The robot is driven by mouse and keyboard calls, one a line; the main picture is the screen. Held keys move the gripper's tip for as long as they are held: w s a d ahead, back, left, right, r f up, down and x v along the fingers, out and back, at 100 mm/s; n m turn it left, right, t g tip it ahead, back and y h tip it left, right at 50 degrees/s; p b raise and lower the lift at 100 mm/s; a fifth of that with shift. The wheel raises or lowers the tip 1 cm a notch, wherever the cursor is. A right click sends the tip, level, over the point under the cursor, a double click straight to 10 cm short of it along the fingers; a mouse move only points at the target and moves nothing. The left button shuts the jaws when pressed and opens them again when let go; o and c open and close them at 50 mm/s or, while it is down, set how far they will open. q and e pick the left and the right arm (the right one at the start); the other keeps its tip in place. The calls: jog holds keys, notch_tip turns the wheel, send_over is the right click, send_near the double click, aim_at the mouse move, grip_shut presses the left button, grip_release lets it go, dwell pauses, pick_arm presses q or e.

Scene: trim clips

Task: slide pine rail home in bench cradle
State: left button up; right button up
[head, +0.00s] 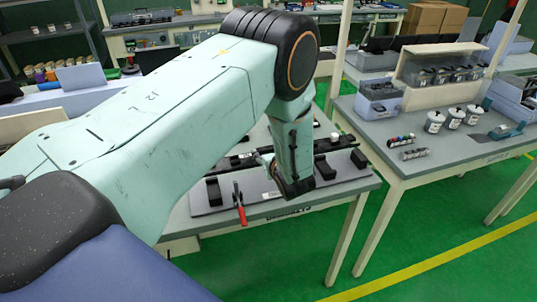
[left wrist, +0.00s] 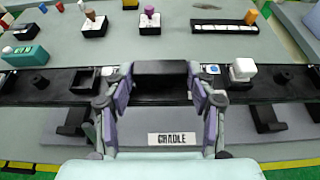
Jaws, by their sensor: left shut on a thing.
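The rail (left wrist: 55,88) is a long, dark, nearly black bar that runs across the left wrist view. It carries a white block (left wrist: 243,69) and small dark knobs. In the head view part of it (head: 334,145) shows behind my left arm. My left gripper (left wrist: 160,88) is shut on a raised black block at the rail's middle, one finger on each side. In the head view the gripper (head: 290,188) is mostly hidden by its own arm. Black cradle brackets (left wrist: 73,122) stand on the near side of the rail, by a CRADLE label (left wrist: 171,139). Whether the rail is seated cannot be told.
A red-handled clamp (head: 239,204) stands at the bench's front edge. Several small pegs on black bases (left wrist: 150,20) and a teal block (left wrist: 25,56) lie beyond the rail. A second bench (head: 450,140) with jars stands at right, across a gap of green floor.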

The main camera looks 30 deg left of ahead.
pick_arm(q)
jog(key=shift+s+f+b, duration=0.1)
jog(key=shift+f+b, duration=0.7)
jog(key=shift+f, duration=0.1)
jog(key=shift+f+b, duration=0.8)
jog(key=shift+f, duration=0.1)
notch_tip(320, 180, down, 2)
jog(key=shift+f+b, duration=0.1)
jog(key=shift+b, duration=0.95)
jog(key=shift+f+b, duration=1.3)
jog(key=shift+f, duration=0.15)
jog(key=shift+r, duration=0.1)
jog(key=shift+w+d, duration=0.1)
jog(key=shift+w, duration=0.1)
jog(key=shift+w+d+b, duration=0.65)
jog(key=shift+w+b, duration=0.05)
